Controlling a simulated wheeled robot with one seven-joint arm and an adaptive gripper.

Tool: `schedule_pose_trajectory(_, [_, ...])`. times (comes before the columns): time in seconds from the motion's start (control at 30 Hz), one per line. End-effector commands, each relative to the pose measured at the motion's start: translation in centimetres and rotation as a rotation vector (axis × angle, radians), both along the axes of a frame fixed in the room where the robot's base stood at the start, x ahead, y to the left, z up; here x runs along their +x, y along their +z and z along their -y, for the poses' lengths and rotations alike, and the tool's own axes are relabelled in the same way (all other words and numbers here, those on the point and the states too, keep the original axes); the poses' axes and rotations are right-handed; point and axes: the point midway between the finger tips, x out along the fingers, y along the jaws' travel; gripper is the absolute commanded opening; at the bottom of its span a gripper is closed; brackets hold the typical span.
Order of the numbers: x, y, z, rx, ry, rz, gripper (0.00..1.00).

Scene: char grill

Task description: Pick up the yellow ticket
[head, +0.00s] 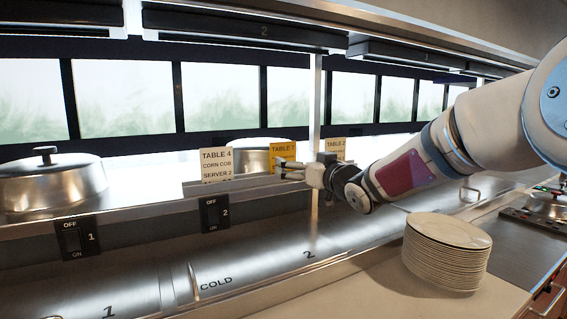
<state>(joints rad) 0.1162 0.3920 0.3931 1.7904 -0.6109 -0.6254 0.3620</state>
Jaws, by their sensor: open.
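The yellow ticket (282,149) stands upright on the steel shelf in the middle of the head view, with "TABLE 7" printed on it. My gripper (287,170) reaches in from the right, and its fingers are in front of the ticket's lower part. The fingers are apart, one above the other. I cannot tell whether they touch the ticket. The ticket's lower lines are hidden behind the fingers.
A cream "TABLE 4" ticket (216,164) stands to the left and a "TABLE 2" ticket (335,146) to the right. Metal domes (52,184) sit on the shelf. A stack of plates (446,253) stands on the counter below my arm. A post (315,100) rises behind my gripper.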

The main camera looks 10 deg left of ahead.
Motion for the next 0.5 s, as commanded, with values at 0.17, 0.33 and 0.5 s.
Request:
schedule_pose_trajectory(0.17, [2.3, 0.0, -1.7, -0.001, 0.001, -0.001, 0.94])
schedule_pose_trajectory(0.33, [3.2, -0.1, -2.2, -0.002, -0.001, -0.001, 0.94])
schedule_pose_trajectory(0.5, [4.2, -0.1, -3.2, -0.001, 0.0, -0.002, 0.94])
